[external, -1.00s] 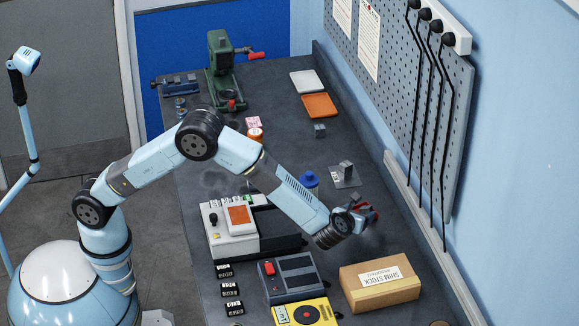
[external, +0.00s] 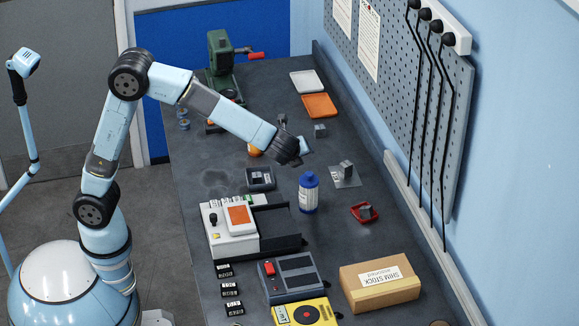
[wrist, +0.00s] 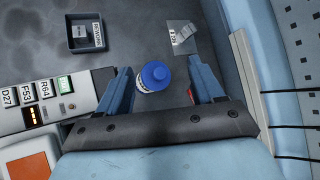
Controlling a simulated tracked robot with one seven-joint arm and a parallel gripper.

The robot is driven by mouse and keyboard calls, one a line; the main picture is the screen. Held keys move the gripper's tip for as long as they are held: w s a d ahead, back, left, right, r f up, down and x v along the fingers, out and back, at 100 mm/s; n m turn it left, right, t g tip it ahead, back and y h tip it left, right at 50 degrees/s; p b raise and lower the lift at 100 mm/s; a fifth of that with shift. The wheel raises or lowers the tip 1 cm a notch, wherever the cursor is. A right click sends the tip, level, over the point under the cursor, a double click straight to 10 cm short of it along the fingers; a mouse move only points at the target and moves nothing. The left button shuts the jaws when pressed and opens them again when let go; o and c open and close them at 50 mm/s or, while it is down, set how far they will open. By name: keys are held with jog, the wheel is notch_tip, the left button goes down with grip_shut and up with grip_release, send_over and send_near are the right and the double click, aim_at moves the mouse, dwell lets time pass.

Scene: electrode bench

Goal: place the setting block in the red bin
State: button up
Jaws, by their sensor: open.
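The red bin (external: 373,217) is a small red tray on the right part of the bench. A grey metal block (external: 365,212) sits inside it. A second grey block (external: 347,167) stands on a pale card (external: 343,182) further back, and a third grey block (external: 320,131) lies near the orange tray. I cannot tell by any label which is the setting block. My gripper (external: 296,140) is open and empty, raised above the bench, back and left of the bin. In the wrist view, a red bit of the bin (wrist: 190,93) shows beside the right finger; the rest is hidden.
A blue-capped white bottle (external: 308,195) stands between the bin and the grey instrument (external: 232,240). A dark labelled tray (external: 260,179) is behind the instrument. A shim stock carton (external: 380,285) stands in front of the bin. A pegboard wall (external: 400,95) bounds the right side.

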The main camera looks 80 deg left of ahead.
jog(key=s+a+r+n+g+h, duration=0.1)
jog(key=s+a+r+n+h, duration=0.2)
jog(key=s, duration=0.7)
jog(key=s+a+r+n, duration=0.4)
jog(key=s+a+n, duration=0.1)
jog(key=s, duration=0.4)
jog(key=s+f+n+t+h, duration=0.1)
jog(key=s+n+h, duration=0.4)
jog(key=s, duration=1.5)
jog(key=n, duration=0.4)
jog(key=shift+s+d+f+n, duration=0.2)
jog(key=shift+s+d+n, duration=0.05)
jog(key=shift+n, duration=0.05)
